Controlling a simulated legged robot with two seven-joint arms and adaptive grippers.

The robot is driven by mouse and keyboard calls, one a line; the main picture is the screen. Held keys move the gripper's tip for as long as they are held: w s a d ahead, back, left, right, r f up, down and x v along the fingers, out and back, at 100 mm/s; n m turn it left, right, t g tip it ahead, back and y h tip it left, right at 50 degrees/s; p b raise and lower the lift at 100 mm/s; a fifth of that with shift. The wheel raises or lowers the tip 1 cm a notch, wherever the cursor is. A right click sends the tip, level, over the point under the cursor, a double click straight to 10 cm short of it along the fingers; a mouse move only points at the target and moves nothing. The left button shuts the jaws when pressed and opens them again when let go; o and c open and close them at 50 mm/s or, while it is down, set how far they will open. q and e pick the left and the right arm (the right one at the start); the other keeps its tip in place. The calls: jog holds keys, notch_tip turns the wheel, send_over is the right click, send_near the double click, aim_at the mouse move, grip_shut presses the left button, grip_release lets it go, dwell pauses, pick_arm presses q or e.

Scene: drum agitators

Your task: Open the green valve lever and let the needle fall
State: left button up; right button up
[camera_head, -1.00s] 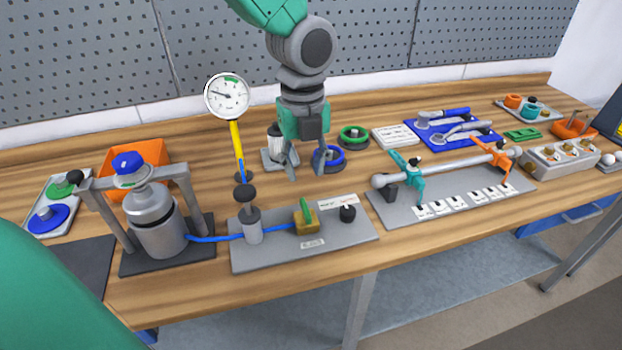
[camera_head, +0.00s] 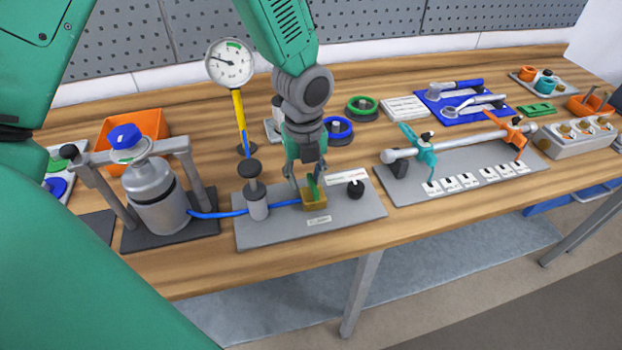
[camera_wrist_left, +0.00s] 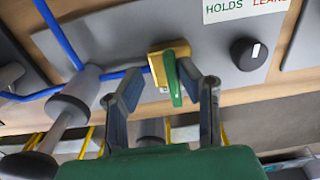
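The green valve lever (camera_wrist_left: 173,78) sits on a brass valve block (camera_wrist_left: 158,66) in the blue line. In the head view the lever (camera_head: 313,187) stands over the block on the grey plate (camera_head: 280,226). My left gripper (camera_head: 305,193) is right at the valve. In the left wrist view its two fingers (camera_wrist_left: 170,88) are apart, one on each side of the lever, with gaps visible. The gauge (camera_head: 230,63) has a white dial on a yellow stem; its needle points to the upper left, away from the green zone. My right gripper is not seen.
A hand pump with a black knob (camera_head: 254,181) stands left of the valve. A black knob (camera_head: 355,188) with a white mark is right of it. A grey cylinder in a frame (camera_head: 158,200) stands at left. A rail with clamps (camera_head: 455,143) lies at right.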

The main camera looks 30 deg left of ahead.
aim_at(321, 198)
pick_arm(q)
jog(key=shift+a+f, duration=0.35)
jog(key=shift+f, duration=0.15)
jog(key=d, duration=0.3)
jog(key=shift+d+r, duration=0.25)
jog(key=shift+r, duration=0.1)
jog(key=shift+c, duration=0.4)
jog(key=shift+d+r, duration=0.1)
jog(key=shift+d, duration=0.35)
grip_shut()
jog(key=shift+d, duration=0.1)
jog(key=a, duration=0.2)
jog(key=shift+a, duration=0.3)
jog(key=shift+w+a, duration=0.15)
jog(key=shift+a, duration=0.05)
jog(key=shift+f, duration=0.2)
jog(key=shift+d, duration=0.4)
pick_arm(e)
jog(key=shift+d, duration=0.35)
